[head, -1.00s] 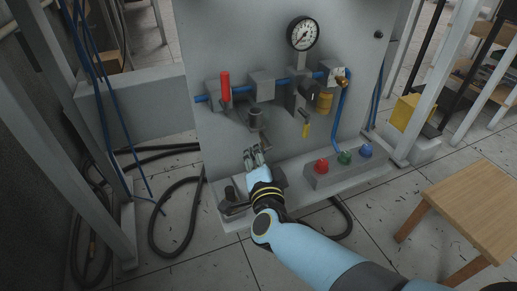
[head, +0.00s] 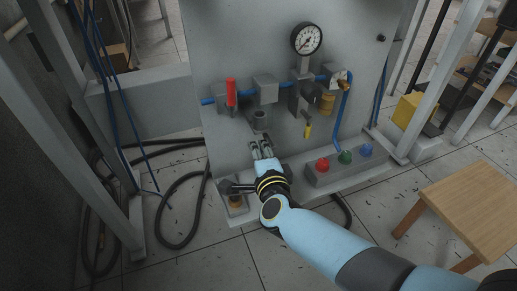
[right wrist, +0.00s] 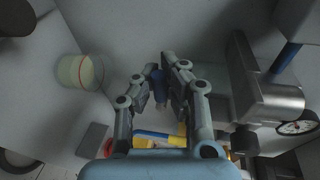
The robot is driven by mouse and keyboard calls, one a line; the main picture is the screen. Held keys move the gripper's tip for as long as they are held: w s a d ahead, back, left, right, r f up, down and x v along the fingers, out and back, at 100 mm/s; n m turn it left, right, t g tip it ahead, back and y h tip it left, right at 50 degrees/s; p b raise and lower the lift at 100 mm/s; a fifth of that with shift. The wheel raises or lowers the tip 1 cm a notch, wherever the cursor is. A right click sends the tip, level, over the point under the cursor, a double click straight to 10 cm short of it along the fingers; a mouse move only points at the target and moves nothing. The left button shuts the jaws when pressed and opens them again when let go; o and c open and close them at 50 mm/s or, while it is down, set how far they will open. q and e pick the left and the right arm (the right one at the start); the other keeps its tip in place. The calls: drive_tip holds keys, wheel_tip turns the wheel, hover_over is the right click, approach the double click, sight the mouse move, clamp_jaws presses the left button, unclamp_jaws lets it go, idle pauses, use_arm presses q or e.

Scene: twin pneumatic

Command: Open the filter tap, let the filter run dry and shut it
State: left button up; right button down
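The filter (head: 260,118) hangs under the blue pipe as a grey cylinder. It seems to be the large grey cylinder (right wrist: 268,100) in the right wrist view. A small blue part, likely its tap (right wrist: 159,88), shows between the fingers of my right gripper (right wrist: 166,72). In the head view my right gripper (head: 261,147) is just below the filter, fingers apart. I cannot tell whether they touch the blue part or how the tap is turned. A cup (right wrist: 80,70) with pale yellow contents and a red ring lies to the left. My left gripper is out of view.
A red lever (head: 231,92), a gauge (head: 307,39) and a yellow-handled lever (head: 307,130) are on the panel (head: 225,45). Black hoses lie on the floor. A wooden stool (head: 465,200) is at right.

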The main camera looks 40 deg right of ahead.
drive_tip(key=shift+s+f, duration=0.25)
drive_tip(key=c, duration=1.4)
unclamp_jaws()
drive_tip(key=shift+r, duration=0.1)
drive_tip(key=shift+o, duration=0.3)
drive_tip(key=shift+w, duration=0.15)
drive_tip(key=shift+r, duration=0.1)
drive_tip(key=v, duration=0.7)
drive_tip(key=shift+s, duration=0.3)
